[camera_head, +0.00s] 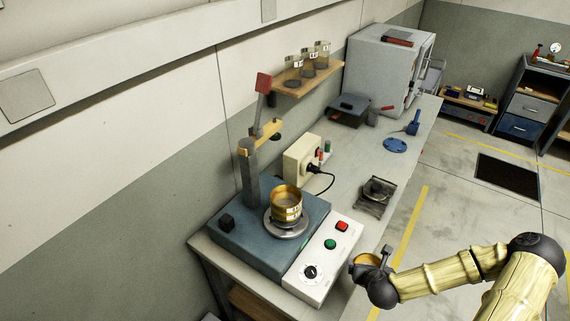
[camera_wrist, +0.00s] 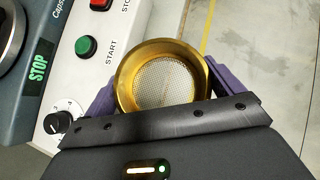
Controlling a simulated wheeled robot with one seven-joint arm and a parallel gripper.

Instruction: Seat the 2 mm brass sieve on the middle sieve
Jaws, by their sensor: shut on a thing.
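The brass sieve (camera_wrist: 165,80) is a round brass ring with a wire mesh floor. My gripper (camera_wrist: 160,88) is shut on it, with a purple finger on each side of the ring. In the head view the held sieve (camera_head: 368,259) shows at my gripper (camera_head: 372,262), beyond the front edge of the bench and to the right of the shaker's control panel. A stack of brass sieves (camera_head: 286,204) stands on the round plate of the blue shaker (camera_head: 262,245), apart from my gripper. The separate sieves in the stack are hard to tell apart.
The shaker has a post with a yellow arm (camera_head: 262,137) and a raised red-ended lever (camera_head: 263,84) behind the stack. Its panel carries a green button (camera_head: 330,244), a red button (camera_head: 342,226) and a dial (camera_head: 310,272).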

